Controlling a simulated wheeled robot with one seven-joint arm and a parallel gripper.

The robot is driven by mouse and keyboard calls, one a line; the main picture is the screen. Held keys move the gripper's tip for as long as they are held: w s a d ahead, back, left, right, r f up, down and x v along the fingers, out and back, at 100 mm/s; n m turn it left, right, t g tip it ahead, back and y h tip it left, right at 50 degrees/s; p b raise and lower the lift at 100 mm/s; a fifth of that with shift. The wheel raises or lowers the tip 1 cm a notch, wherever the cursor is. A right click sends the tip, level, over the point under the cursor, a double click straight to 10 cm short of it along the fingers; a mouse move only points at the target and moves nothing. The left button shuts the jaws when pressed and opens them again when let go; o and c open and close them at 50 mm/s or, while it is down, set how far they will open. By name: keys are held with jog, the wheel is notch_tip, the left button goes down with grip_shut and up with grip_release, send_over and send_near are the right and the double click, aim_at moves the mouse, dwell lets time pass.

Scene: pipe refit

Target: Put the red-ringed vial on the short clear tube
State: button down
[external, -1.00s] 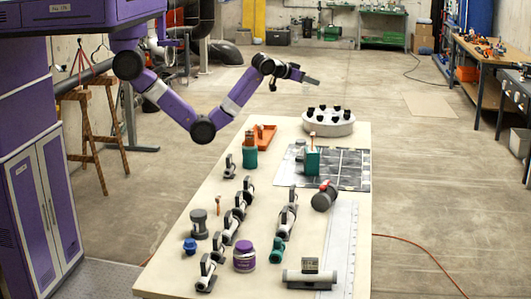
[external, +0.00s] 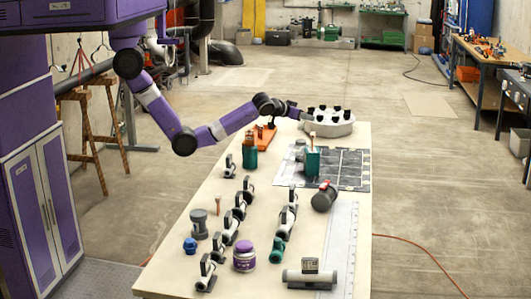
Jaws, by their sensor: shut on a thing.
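My gripper (external: 300,113) is low at the far end of the table, at the left edge of a round pale rack (external: 328,130) with several black-topped pieces. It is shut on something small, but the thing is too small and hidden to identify. I cannot make out a red ring on any vial. Several pale tube pieces with dark fittings stand in rows on the table, such as one in the middle (external: 287,220); which is the short clear tube I cannot tell.
An orange tray (external: 268,140) and a green holder (external: 250,158) stand below my forearm. Another green holder (external: 312,160) is on a dark gridded mat (external: 350,168). A grey valve with red (external: 325,198), a purple jar (external: 244,257) and a long ruler (external: 340,245) are nearer.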

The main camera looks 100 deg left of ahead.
jog(key=shift+f, duration=2.3)
jog(key=shift+f, duration=0.1)
jog(key=shift+f, duration=0.1)
jog(key=c, duration=1.1)
grip_release()
